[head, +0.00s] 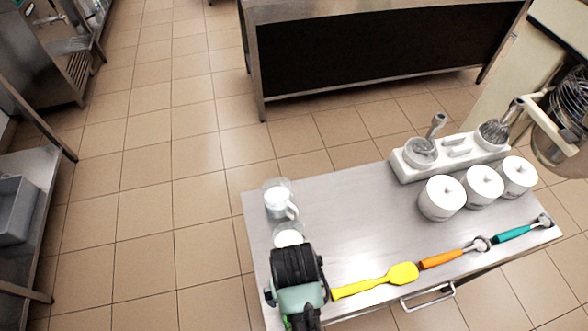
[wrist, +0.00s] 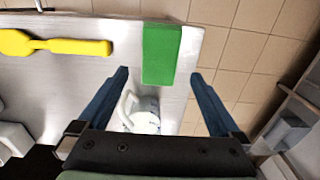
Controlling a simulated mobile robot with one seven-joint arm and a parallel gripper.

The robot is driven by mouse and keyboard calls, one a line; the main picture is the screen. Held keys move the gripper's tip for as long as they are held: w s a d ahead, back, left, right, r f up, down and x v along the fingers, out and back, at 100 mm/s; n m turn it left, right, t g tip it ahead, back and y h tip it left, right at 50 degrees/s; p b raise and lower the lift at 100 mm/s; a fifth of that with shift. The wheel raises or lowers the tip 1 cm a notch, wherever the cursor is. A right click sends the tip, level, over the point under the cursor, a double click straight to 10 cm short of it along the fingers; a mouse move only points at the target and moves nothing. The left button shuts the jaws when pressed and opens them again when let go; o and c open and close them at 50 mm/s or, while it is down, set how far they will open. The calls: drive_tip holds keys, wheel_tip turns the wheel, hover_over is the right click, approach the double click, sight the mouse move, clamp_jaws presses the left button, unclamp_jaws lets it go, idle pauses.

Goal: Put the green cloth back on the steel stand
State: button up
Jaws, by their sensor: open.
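The green cloth (wrist: 160,53) looks like a flat, folded rectangle in the wrist view. It lies on the steel table top (wrist: 70,83) at the table's corner, close to its edges. In the head view my arm hides that corner. My gripper (wrist: 159,74) is open and empty. Its two fingertips appear on either side of the cloth's lower end; I cannot tell how high above it they are. The head view shows the steel table (head: 345,220) below my arm. I cannot tell whether this table is the one called the steel stand.
A white jug (wrist: 145,115) stands between my fingers in the wrist view. Another jug (head: 279,197) stands behind my arm. A yellow spatula (head: 400,275), white canisters (head: 442,198) and a white holder (head: 410,173) are right. A steel shelf (head: 40,165) stands left across open floor.

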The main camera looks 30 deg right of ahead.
drive_tip(key=shift+r, duration=2.3)
drive_tip(key=w+r+t+h, duration=0.2)
drive_tip(key=w+r+t, duration=0.5)
drive_tip(key=w+r, duration=0.7)
drive_tip(key=w+a+r+n+t, duration=0.15)
drive_tip(key=w+r+t, duration=0.55)
drive_tip(key=r, duration=0.7)
drive_tip(key=a+r+n+t, duration=0.15)
drive_tip(key=r+t, duration=0.25)
drive_tip(key=r, duration=0.8)
drive_tip(key=a+r+t, duration=0.3)
drive_tip(key=r, duration=1)
drive_tip(key=s+a+r+t+y, duration=0.1)
drive_tip(key=s+r+t, duration=0.2)
drive_tip(key=s+r, duration=0.2)
drive_tip(key=s+a+r+t+y, duration=0.1)
drive_tip(key=s+a+r+t, duration=0.1)
drive_tip(key=s+r, duration=0.3)
wheel_tip(320, 180, up, 4)
drive_tip(key=shift+a+f+t, duration=0.1)
drive_tip(key=shift+a+t, duration=0.15)
drive_tip(key=shift+t, duration=0.45)
